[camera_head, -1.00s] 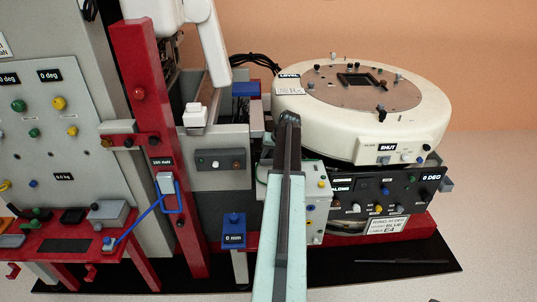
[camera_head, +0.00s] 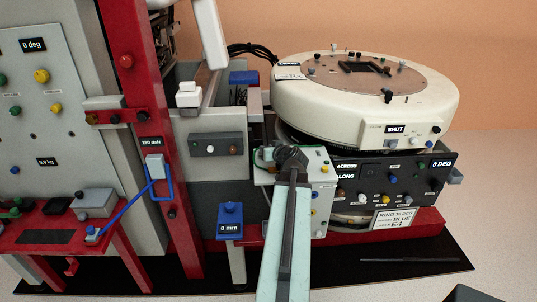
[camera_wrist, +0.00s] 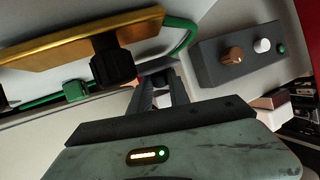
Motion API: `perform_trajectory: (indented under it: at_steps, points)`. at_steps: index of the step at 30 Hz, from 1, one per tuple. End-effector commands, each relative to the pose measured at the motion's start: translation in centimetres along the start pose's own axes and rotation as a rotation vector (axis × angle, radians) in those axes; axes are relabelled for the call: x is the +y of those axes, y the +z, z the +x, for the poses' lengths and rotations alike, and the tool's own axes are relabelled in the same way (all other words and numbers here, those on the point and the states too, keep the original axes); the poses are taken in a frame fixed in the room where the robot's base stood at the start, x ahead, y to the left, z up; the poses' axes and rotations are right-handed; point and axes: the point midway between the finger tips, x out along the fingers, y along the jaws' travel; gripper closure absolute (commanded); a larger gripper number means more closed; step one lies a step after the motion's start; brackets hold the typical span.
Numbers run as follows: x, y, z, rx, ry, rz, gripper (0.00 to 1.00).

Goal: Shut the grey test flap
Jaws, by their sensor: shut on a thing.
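In the head view my gripper (camera_head: 290,156) is at the small cream box (camera_head: 321,182) below the white ring; my arm covers its fingertips. In the wrist view my gripper (camera_wrist: 160,92) has its fingers close together on a small dark part (camera_wrist: 160,78), mostly hidden between them. I cannot tell whether this part belongs to the grey test flap. A grey panel (camera_head: 200,168) bearing a dark grey knob box (camera_head: 216,144) stands left of the gripper; that box also shows in the wrist view (camera_wrist: 230,72). No flap is plainly labelled.
The white ring (camera_head: 300,102), with a SHUT display, stands behind on the right. A black control panel (camera_head: 375,172) sits below it. A red post (camera_head: 150,110), blue 0 mm block (camera_head: 230,222) and red shelf (camera_head: 85,252) lie left. In the wrist view a gold plate (camera_wrist: 60,50) and green rod (camera_wrist: 185,40) are close.

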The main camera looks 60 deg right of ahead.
Motion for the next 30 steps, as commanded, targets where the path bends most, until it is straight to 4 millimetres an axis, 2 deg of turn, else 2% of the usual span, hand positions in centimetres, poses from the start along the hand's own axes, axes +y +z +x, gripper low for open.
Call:
perform_trajectory:
  at_steps: [1,20,21,22,23,30]
  points:
    - [-0.29,0.52,0.16,0.011,-0.006,-0.001,1.00]
    - [-0.28,0.23,-0.02,0.051,-0.004,-0.013,1.00]
    - [-0.27,0.24,-0.02,0.051,-0.003,-0.013,0.67]
    - [-0.25,0.24,-0.03,0.051,-0.003,-0.013,0.58]
    - [-0.23,0.24,-0.04,0.051,-0.003,-0.013,0.56]
    - [-0.12,0.26,-0.08,0.051,0.000,-0.014,0.56]
